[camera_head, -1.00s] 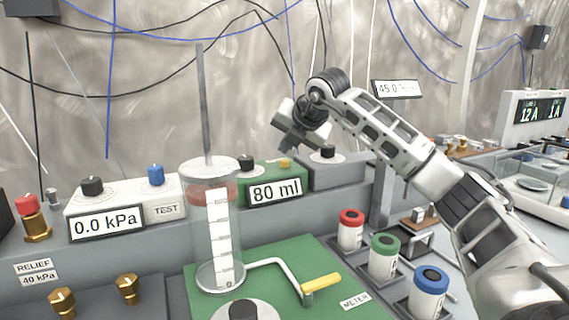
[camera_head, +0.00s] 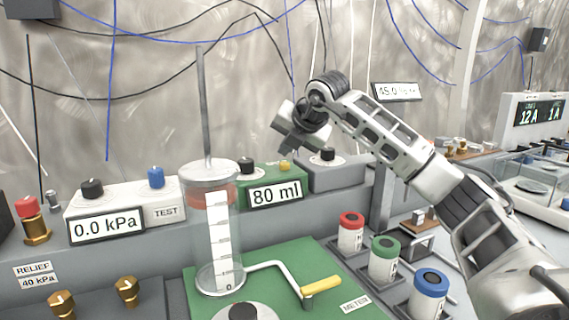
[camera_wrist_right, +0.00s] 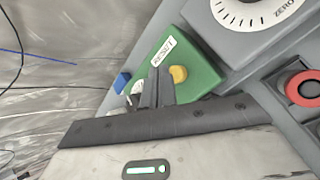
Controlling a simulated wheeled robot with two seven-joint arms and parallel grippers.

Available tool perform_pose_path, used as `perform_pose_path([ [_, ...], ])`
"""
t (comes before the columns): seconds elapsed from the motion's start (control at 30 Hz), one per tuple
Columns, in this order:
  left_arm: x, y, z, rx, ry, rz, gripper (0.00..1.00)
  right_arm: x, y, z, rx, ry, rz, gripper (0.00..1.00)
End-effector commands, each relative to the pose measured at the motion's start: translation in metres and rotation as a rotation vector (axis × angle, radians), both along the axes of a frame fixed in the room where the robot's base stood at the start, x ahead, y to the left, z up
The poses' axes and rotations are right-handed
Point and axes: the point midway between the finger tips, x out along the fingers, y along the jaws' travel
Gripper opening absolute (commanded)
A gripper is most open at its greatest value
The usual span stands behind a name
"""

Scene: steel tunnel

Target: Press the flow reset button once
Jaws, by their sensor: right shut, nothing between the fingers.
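The flow reset button is a small yellow knob (camera_head: 284,165) on top of the green box (camera_head: 262,178) whose display reads 80 ml. In the right wrist view the yellow button (camera_wrist_right: 178,74) sits on the green face beside a RESET label. My right gripper (camera_head: 312,149) is just above the button in the head view, pointing down. Its closed fingers (camera_wrist_right: 157,80) show beside the button in the wrist view, empty. I cannot tell whether they touch it, but a small gap shows in the head view. My left gripper is not in view.
A black knob (camera_head: 245,164) is left of the button, and another black knob (camera_head: 327,153) stands on the grey box to the right. A clear cylinder (camera_head: 212,250) with a tall rod stands in front. Three capped jars, one red-capped (camera_head: 351,232), stand at right.

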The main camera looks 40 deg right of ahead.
Motion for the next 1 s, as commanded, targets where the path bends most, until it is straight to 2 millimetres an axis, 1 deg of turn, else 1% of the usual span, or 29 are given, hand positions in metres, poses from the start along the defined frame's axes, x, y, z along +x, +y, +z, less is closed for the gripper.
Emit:
perform_pose_path([
  [0.73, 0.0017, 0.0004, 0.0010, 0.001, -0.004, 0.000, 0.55, 0.0001, 0.0000, -0.0002, 0.000, 0.000, 0.000, 0.00],
  [1.0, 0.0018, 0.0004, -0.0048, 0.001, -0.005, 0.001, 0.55, 0.0000, -0.0001, -0.0084, 0.000, 0.000, 0.000, 0.00],
])
